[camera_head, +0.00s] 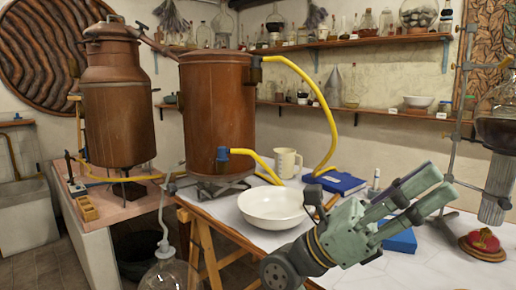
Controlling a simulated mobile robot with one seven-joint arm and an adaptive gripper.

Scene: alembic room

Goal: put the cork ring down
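My gripper (446,181) is above the right part of the white-topped table, its two fingers pointing up and to the right. The fingers are apart, and I see nothing between them. A round brown, cork-like base (484,254) lies on the table at the far right, with a red object (484,239) on it. I cannot tell for certain whether this base is the cork ring. My gripper is up and to the left of it in the picture, not touching it.
A white bowl (272,207) and a cream jug (287,163) stand left of my arm. A blue book (335,182) lies behind; another blue item (400,241) is partly hidden by my gripper. A metal stand with glassware (497,185) rises at right. Large copper vessels (217,115) stand at left.

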